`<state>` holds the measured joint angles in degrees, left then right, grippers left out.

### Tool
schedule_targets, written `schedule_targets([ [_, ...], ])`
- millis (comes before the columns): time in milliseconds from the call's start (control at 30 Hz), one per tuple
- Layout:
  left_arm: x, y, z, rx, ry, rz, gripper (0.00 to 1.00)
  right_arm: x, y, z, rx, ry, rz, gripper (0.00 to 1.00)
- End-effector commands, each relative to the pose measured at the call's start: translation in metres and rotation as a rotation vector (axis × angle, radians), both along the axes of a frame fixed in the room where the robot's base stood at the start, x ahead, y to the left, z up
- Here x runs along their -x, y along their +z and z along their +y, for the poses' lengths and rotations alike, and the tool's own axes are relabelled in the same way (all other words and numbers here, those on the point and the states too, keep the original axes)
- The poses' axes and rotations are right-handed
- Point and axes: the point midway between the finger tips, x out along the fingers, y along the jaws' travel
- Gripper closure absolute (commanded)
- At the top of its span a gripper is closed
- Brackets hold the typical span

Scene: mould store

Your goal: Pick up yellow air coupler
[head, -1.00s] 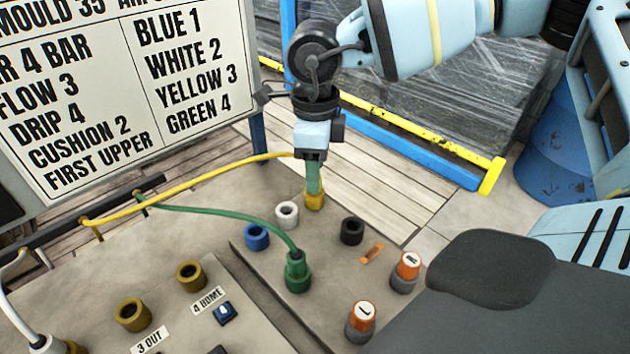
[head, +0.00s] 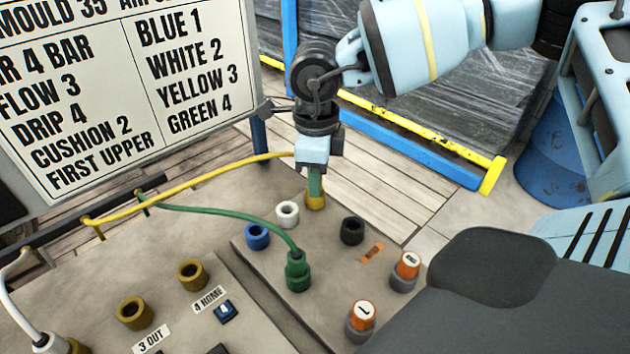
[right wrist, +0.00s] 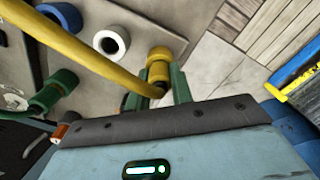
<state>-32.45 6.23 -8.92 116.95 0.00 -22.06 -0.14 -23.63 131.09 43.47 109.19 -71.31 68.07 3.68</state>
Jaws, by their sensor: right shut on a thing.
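The yellow air coupler (right wrist: 157,73) is between the green fingers of my right gripper (right wrist: 165,88) in the right wrist view, with its yellow hose (right wrist: 90,50) running off to the upper left. In the head view my right gripper (head: 315,185) points down, shut on the coupler. Its fingers hide most of the coupler, and yellow (head: 315,202) shows just below their tips at the plate. I cannot tell whether the coupler is still seated or slightly raised. My left gripper is out of view.
A green coupler (head: 297,272) with a green hose stands nearby. White (head: 287,213), blue (head: 257,237) and black (head: 352,231) ports and orange-topped knobs (head: 406,265) share the plate. A lettered board (head: 120,90) stands at left. A yellow-and-blue rail (head: 420,150) lies behind.

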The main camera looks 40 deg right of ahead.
Motion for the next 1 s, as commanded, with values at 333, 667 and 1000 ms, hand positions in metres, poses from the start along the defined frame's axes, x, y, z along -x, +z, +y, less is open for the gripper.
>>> schedule_targets([
  [333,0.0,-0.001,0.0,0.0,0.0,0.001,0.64,-0.001,0.014,0.0,0.002,0.001,-0.003,1.0],
  [667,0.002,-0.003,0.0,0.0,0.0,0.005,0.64,-0.002,0.079,0.0,0.001,-0.001,-0.008,1.0],
  [1000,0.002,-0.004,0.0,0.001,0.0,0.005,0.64,-0.001,0.18,0.0,0.002,-0.001,-0.007,1.0],
])
